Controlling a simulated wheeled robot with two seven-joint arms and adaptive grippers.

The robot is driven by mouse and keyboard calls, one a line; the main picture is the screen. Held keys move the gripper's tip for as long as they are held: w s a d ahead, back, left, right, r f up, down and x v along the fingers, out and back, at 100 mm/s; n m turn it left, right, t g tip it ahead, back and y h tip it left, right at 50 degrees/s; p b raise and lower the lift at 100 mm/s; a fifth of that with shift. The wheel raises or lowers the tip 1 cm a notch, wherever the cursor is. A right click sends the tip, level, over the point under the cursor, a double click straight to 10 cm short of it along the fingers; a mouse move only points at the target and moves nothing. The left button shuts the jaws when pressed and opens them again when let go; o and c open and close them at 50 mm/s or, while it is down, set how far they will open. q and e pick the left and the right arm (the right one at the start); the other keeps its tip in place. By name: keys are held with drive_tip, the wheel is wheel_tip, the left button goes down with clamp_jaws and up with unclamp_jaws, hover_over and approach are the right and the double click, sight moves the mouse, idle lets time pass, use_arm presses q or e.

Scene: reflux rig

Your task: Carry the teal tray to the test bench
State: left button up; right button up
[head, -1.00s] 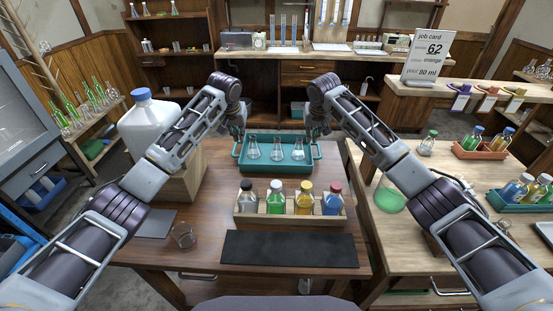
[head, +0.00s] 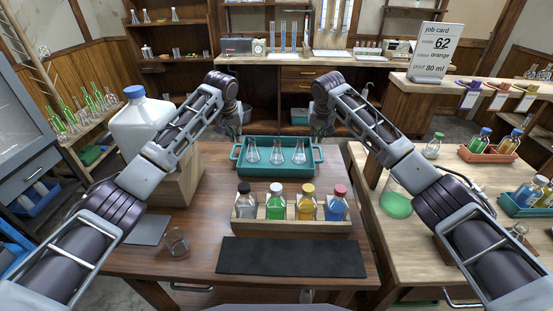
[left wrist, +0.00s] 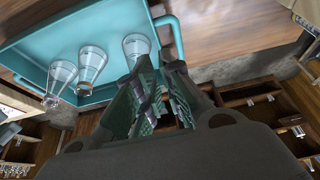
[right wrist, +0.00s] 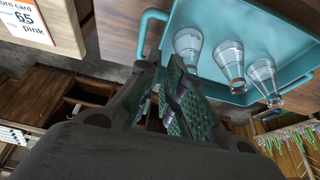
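The teal tray (head: 277,170) lies level at the back of the wooden table and holds three clear conical flasks (head: 276,156). It has a tube handle at each end. My left gripper (head: 235,131) is over the left handle; in the left wrist view its fingers (left wrist: 158,72) are apart, with the handle (left wrist: 178,38) running behind the fingertips. My right gripper (head: 320,131) is over the right handle; in the right wrist view its fingers (right wrist: 160,70) are apart too, beside the handle (right wrist: 141,38). Neither handle is clearly seen clasped.
A wooden rack (head: 290,228) with several capped bottles stands in front of the tray, before a black mat (head: 290,257). A white jug (head: 147,125) stands left and a beaker (head: 176,241) front left. A bench (head: 405,245) adjoins right; a back counter carries cylinders.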

sight(241, 152)
use_arm(q)
drive_tip(key=shift+f, duration=0.1)
use_arm(e)
drive_tip(key=shift+f, duration=0.15)
